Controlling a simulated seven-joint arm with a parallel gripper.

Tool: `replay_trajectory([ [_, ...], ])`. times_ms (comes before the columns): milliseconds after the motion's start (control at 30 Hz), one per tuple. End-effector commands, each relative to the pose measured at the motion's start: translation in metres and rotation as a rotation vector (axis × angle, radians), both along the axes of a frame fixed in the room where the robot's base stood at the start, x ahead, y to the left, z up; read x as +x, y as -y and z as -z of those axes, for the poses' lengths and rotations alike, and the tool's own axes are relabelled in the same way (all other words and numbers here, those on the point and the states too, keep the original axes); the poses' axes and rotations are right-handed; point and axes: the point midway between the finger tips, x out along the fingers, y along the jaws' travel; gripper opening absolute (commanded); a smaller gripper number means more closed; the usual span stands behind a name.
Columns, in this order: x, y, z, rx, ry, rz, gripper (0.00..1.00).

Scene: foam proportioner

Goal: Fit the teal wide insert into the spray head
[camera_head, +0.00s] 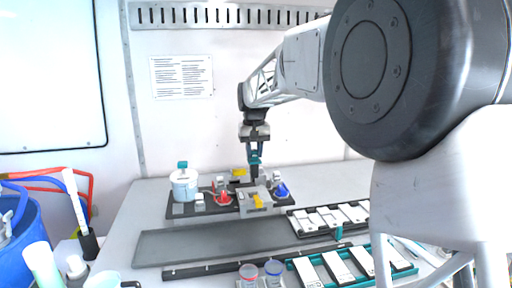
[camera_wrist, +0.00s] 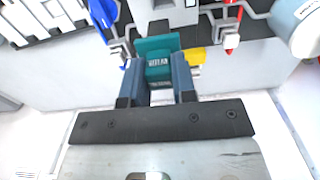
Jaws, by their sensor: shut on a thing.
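In the head view my gripper (camera_head: 255,172) points down just above the dark base plate of the foam proportioner (camera_head: 185,212). A grey block with a yellow part (camera_head: 255,200) stands close by on that plate; I cannot tell for certain whether it is the spray head. The lower end of the insert is hidden, so I cannot tell whether it touches anything.
Trays of white pieces (camera_head: 330,218) lie to the right. A bare grey mat (camera_head: 190,247) is in front. A blue bin (camera_head: 20,250) is far left.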

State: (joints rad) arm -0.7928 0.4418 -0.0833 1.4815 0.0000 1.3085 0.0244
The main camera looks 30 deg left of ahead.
Motion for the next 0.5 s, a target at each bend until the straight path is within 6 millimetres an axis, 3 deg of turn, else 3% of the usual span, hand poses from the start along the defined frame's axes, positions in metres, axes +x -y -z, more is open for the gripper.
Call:
replay_trajectory([
  [200,-0.017,0.008,0.003,0.004,0.004,-0.014,0.00],
  [500,-0.021,0.010,0.004,0.005,0.005,-0.017,0.00],
])
